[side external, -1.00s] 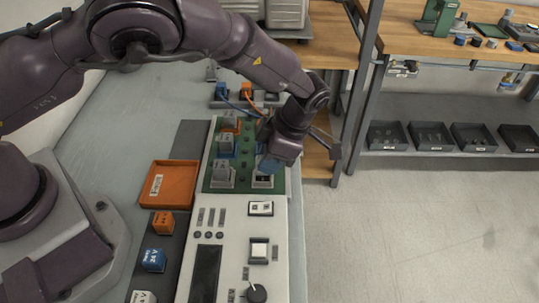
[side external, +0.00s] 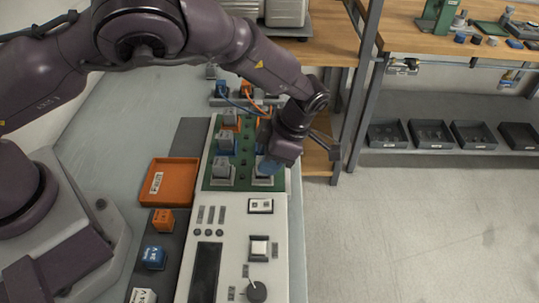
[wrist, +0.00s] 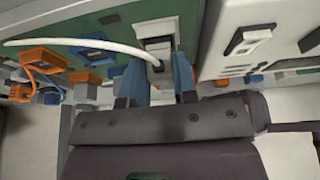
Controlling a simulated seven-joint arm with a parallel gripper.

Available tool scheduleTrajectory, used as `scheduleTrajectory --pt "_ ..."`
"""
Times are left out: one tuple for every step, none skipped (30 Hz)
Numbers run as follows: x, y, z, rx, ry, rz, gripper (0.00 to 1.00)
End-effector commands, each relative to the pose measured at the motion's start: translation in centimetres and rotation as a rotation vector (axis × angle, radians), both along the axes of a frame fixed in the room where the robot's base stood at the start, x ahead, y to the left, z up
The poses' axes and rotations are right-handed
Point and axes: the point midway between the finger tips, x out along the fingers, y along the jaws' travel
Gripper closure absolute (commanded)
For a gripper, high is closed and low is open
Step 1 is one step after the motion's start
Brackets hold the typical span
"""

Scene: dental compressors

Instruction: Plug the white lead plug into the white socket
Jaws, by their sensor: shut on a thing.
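My gripper (side external: 268,167) is over the white socket (side external: 262,182) on the right side of the green board (side external: 245,152). In the wrist view, the blue fingers of my gripper (wrist: 160,80) are shut on the white lead plug (wrist: 158,47), with its white lead (wrist: 80,42) running off to the left. The plug is in line with the white socket (wrist: 157,27) and appears to meet it. I cannot tell how deep it sits. In the side view my fingers hide the plug and most of the socket.
Several grey blocks (side external: 222,172) stand on the board's left side. Blue and orange leads (side external: 237,97) lie behind it. An orange tray (side external: 168,183) and labelled blocks (side external: 153,257) are at the left. The white panel in front carries a switch (side external: 260,206) and a knob (side external: 256,291).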

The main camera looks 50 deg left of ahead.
Motion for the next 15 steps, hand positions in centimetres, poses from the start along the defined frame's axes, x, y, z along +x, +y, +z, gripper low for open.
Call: scheduleTrajectory --pt "0.0 0.0 0.0 0.0 0.0 0.0 0.96" --pt "0.0 0.0 0.0 0.0 0.0 0.0 0.96" --pt "0.0 0.0 0.0 0.0 0.0 0.0 0.96" --pt "0.0 0.0 0.0 0.0 0.0 0.0 0.96" --pt "0.0 0.0 0.0 0.0 0.0 0.0 0.96" --pt "0.0 0.0 -0.01 0.0 0.0 0.0 0.96" --pt "-0.01 -0.01 -0.03 0.0 0.0 0.0 0.96" --pt "-0.01 -0.01 -0.05 0.0 0.0 0.0 0.96" --pt "-0.01 0.0 -0.1 0.001 0.001 0.0 0.96" --pt "-0.01 0.0 -0.15 0.001 0.001 0.0 0.96" --pt "-0.02 0.01 -0.2 0.001 0.001 0.0 0.96" --pt "-0.01 0.01 -0.27 0.001 0.001 0.0 0.96" --pt "-0.01 0.01 -0.34 0.001 0.001 0.0 0.96" --pt "-0.02 0.02 -0.4 0.001 0.001 0.0 0.96" --pt "-0.02 0.02 -0.49 0.001 0.001 0.0 0.96"
